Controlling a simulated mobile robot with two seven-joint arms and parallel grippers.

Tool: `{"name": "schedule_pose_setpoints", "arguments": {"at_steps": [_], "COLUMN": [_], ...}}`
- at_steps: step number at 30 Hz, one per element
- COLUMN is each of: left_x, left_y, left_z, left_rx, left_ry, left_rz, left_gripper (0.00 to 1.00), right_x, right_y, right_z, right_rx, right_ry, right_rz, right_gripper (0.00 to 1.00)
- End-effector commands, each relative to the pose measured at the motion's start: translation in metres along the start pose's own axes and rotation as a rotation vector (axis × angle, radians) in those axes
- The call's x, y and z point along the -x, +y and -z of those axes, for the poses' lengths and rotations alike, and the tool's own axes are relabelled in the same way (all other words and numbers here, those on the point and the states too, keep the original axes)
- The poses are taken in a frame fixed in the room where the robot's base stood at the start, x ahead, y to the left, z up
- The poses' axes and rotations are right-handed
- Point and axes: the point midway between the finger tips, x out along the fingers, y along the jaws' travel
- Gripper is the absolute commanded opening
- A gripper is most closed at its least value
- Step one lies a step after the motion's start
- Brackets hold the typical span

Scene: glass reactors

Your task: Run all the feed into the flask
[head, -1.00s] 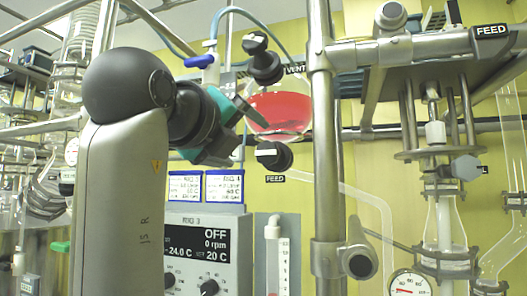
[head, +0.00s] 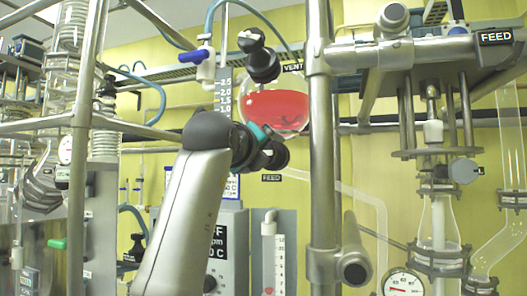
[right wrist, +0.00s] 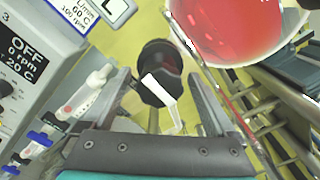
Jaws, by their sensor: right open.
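A round glass feed vessel (head: 277,105) is about half full of red liquid; it also shows at the top of the right wrist view (right wrist: 235,25). Below it is the black FEED valve knob (head: 274,154). In the right wrist view this knob (right wrist: 158,72), with its slanting white bar, sits between the finger ends of my right gripper (right wrist: 160,80). The fingers are open, with gaps visible beside the knob. In the head view my right gripper (head: 262,148) partly covers the knob. A black VENT valve knob (head: 249,38) is above the vessel. My left gripper is out of view.
A steel post (head: 320,130) stands just right of the feed vessel. A clear tube (head: 360,195) slopes away to the right. A control box (head: 228,250) and a flow meter (head: 268,255) stand below. Glassware on steel rods fills the left side.

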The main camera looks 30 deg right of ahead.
Motion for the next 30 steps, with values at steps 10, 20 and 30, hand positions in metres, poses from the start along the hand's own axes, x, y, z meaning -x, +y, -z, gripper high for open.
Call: {"name": "schedule_pose_setpoints", "arguments": {"at_steps": [10, 20, 30], "left_x": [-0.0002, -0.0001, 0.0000], "left_y": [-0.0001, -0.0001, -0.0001], "left_z": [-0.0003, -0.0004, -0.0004], "left_rx": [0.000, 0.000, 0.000], "left_ry": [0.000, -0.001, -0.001], "left_rz": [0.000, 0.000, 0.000], "left_gripper": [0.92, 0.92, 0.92], "right_x": [0.0003, 0.0004, 0.0004], "right_y": [-0.0002, -0.0003, -0.0003], "right_z": [0.0000, 0.0000, 0.0000], "right_rx": [0.000, 0.000, 0.001], "right_ry": [0.000, 0.000, 0.000], "right_rz": [0.000, 0.001, 0.001], "right_gripper": [0.73, 0.35, 0.06]}}
